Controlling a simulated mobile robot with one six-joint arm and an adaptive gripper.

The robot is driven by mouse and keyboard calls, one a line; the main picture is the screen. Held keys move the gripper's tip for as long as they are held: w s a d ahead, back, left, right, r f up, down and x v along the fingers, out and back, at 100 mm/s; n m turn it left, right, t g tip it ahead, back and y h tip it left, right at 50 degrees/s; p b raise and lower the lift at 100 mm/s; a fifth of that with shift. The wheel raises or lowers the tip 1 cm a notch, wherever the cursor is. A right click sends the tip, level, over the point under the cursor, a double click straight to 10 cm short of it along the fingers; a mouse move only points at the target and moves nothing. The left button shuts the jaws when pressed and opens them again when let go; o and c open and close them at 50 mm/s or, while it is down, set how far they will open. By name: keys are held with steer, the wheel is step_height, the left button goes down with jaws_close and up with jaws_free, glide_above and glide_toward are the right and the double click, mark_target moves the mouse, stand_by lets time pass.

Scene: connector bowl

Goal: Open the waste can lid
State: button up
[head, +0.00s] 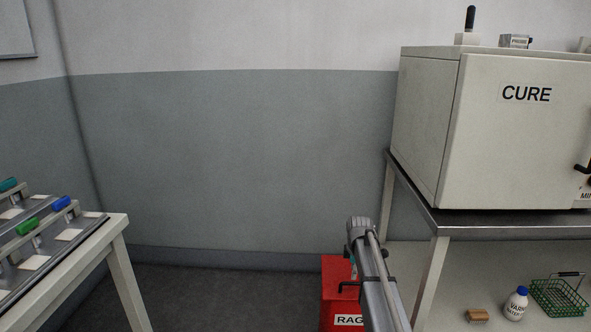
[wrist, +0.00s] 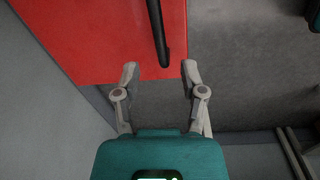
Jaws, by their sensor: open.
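The waste can is a red box (head: 330,307) labelled "RAG" on the floor in the head view, partly hidden behind my arm. Its red lid (wrist: 80,35) fills the upper left of the wrist view and looks flat and shut. The black bar's near end lies between and just beyond the fingertips. I cannot tell whether anything touches. In the head view my arm hides the gripper.
A white "CURE" oven (head: 430,130) stands on a metal table (head: 480,218) at right. Its lower shelf (head: 420,285) holds a bottle (head: 516,303), a brown block (head: 478,315) and a green basket (head: 558,297). A bench (head: 118,228) with fixtures stands at left. Floor between is clear.

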steer(key=s+a+m, duration=0.3)
steer(key=s+m, duration=0.5)
steer(key=s, duration=0.6)
steer(key=s+a+m, duration=0.3)
steer(key=s+m, duration=0.5)
steer(key=s, duration=0.7)
step_height(320, 180, up, 33)
steer(key=p, duration=3.3)
steer(key=shift+w+d+g, duration=0.25)
steer(key=shift+g, duration=0.05)
steer(key=c, duration=0.7)
jaws_close()
steer(key=shift+d, duration=0.1)
